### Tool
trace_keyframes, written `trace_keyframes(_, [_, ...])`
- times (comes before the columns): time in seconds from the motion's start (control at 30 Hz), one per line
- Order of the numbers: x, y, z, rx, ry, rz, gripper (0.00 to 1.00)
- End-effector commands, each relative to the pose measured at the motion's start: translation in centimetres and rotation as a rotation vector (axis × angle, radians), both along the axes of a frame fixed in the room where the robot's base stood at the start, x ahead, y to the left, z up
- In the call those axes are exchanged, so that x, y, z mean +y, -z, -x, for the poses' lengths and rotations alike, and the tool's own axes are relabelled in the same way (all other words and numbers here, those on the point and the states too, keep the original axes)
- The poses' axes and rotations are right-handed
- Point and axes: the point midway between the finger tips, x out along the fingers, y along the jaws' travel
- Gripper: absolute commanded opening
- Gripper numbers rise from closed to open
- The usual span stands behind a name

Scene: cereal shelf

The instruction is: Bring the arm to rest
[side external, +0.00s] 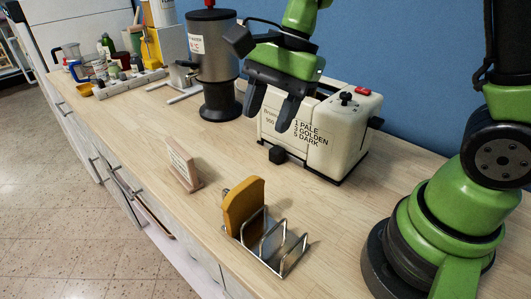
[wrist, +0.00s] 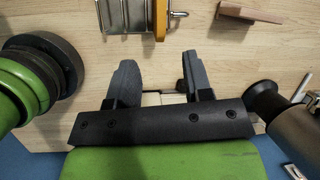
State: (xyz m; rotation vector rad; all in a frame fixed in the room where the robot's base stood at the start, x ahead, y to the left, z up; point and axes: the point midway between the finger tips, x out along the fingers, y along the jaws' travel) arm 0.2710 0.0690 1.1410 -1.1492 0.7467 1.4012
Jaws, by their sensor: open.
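My gripper (side external: 271,108) is open and empty. In the side external view it hangs in front of the cream toaster (side external: 353,133), above the counter. In the wrist view my gripper (wrist: 158,75) shows two dark fingers spread apart, with nothing between them but a bit of the toaster below. My green arm reaches in from the top, and my green base stands at the right.
A wire rack (side external: 277,253) holds a toast slice (side external: 243,204) near the counter's front edge. A small sign (side external: 184,166) stands left of it. A grey dispenser (side external: 214,65) stands left of the gripper. The counter (side external: 140,130) is bare between these.

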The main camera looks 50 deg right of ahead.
Motion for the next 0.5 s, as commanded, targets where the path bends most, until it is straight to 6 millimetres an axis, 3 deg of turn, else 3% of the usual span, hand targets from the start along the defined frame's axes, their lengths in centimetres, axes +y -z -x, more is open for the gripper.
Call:
trace_keyframes(0.03, [-0.4, -1.7, 0.8, -0.077, -0.065, 0.022, 0.46])
trace_keyframes(0.2, [-1.7, -6.1, 4.5, -0.324, -0.325, 0.137, 0.46])
trace_keyframes(0.3, [-2.4, -7.8, 6.9, -0.458, -0.471, 0.226, 0.46])
trace_keyframes(0.5, [-3.6, -9.4, 10.9, -0.657, -0.708, 0.409, 0.46])
